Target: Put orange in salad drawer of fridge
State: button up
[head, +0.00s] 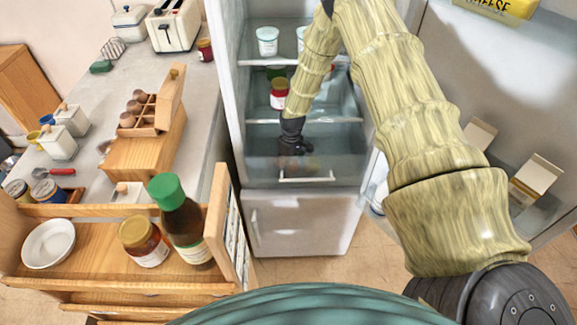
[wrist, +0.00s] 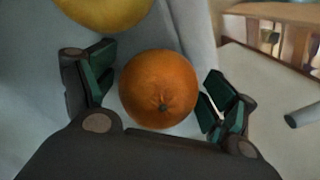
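The orange (wrist: 159,90) sits between the two fingers of my gripper (wrist: 160,92) in the wrist view. A gap shows on each side of it, so the gripper is open around it and not visibly touching. The orange appears to rest on a pale surface. In the head view my gripper (head: 294,146) reaches down inside the open fridge (head: 238,110), at the clear salad drawer with its pale front handle (head: 305,180). The orange cannot be made out clearly in the head view.
A yellow round fruit (wrist: 104,10) lies close beside the orange. A red-labelled jar (head: 279,94) and white tubs (head: 267,41) stand on shelves above. The fridge door stands open at right, with cartons (head: 533,177). A pulled-out wooden drawer (head: 90,240) is at left.

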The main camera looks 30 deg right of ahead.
jog(key=shift+r, duration=0.2)
jog(key=shift+w+d+r+b, duration=0.15)
jog(key=shift+r+b, duration=0.35)
jog(key=shift+r, duration=1.35)
jog(key=shift+d+r+b, duration=0.15)
jog(key=shift+r+b, duration=0.3)
jog(key=shift+r, duration=1.35)
